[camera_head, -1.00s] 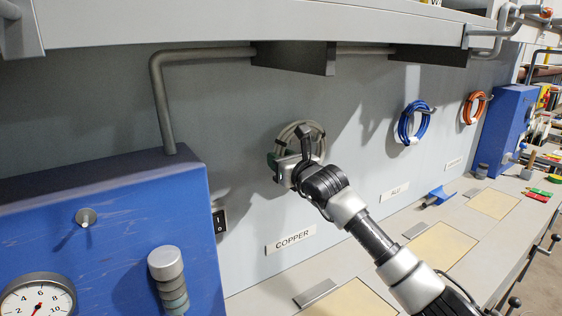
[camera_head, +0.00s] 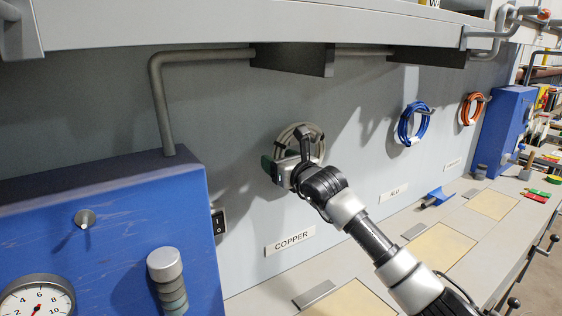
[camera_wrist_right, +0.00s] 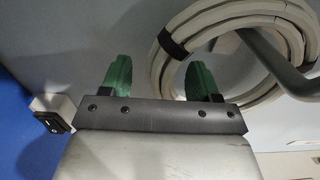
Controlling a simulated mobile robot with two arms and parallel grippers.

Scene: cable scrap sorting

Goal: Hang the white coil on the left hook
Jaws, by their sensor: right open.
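The white coil (camera_head: 312,127) hangs against the grey back panel above the COPPER label. In the right wrist view, the coil (camera_wrist_right: 230,14) has a black tape band, and the grey left hook (camera_wrist_right: 278,64) passes through its ring. My right gripper (camera_head: 274,158) is at the coil's left side. Its green fingers (camera_wrist_right: 160,78) are apart, with part of the coil's left side showing between them. The right finger overlaps the ring; I cannot tell whether it touches. In the head view my gripper and wrist hide the coil's lower part and most of the hook. My left gripper is not in view.
A blue coil (camera_head: 413,123) and an orange coil (camera_head: 473,108) hang farther right. A blue box (camera_head: 130,215) with a gauge (camera_head: 38,300) stands at left, with a switch (camera_head: 218,221) beside it. A shelf (camera_head: 250,22) overhangs above. The bench (camera_head: 375,240) runs below.

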